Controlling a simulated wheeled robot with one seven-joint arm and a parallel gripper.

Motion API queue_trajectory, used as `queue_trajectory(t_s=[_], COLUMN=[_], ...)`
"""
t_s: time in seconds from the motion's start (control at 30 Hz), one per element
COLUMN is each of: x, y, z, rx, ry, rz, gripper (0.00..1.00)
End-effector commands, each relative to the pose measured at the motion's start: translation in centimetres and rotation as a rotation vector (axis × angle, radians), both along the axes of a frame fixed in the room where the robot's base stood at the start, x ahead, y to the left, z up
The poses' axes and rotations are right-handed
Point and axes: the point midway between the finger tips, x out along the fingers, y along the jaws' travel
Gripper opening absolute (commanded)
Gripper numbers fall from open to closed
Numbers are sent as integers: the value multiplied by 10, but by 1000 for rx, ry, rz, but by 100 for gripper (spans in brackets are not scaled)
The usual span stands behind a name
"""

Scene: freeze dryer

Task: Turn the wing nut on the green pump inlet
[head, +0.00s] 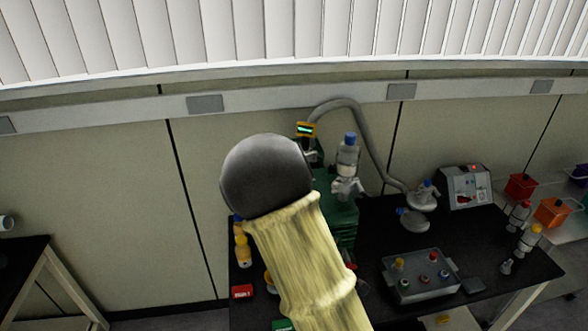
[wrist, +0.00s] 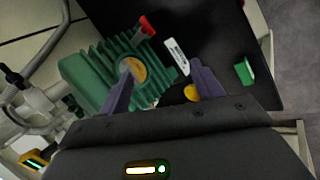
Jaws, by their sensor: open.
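The green pump (head: 343,222) stands on the black bench, partly hidden behind my yellow-sleeved arm in the head view. In the wrist view its ribbed green body (wrist: 88,78) fills the left middle, with a round yellow label on its end face. Grey pipe fittings (wrist: 40,108) lie at the pump's left side in the wrist view; I cannot make out the wing nut there. My gripper (wrist: 162,73) shows in the wrist view with its two purple fingers apart and nothing between them that I can see held. One finger overlaps the pump's end face in the picture.
A clear bottle with a blue cap (head: 347,158) stands by the pump. Small yellow bottles (head: 242,250) stand left.

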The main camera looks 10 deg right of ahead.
Motion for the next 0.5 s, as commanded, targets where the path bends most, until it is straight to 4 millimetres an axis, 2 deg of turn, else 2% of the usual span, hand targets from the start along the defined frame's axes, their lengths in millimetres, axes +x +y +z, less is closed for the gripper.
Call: queue_trajectory(t_s=[0.13,0.27,0.37,0.5], x=[28,55,75,96], y=[-9,-6,9,45], z=[8,32,60,102], rx=[-328,-655,-933,-1316], ry=[-31,-66,-98,-147], rz=[267,505,684,889], gripper=[65,65,65,65])
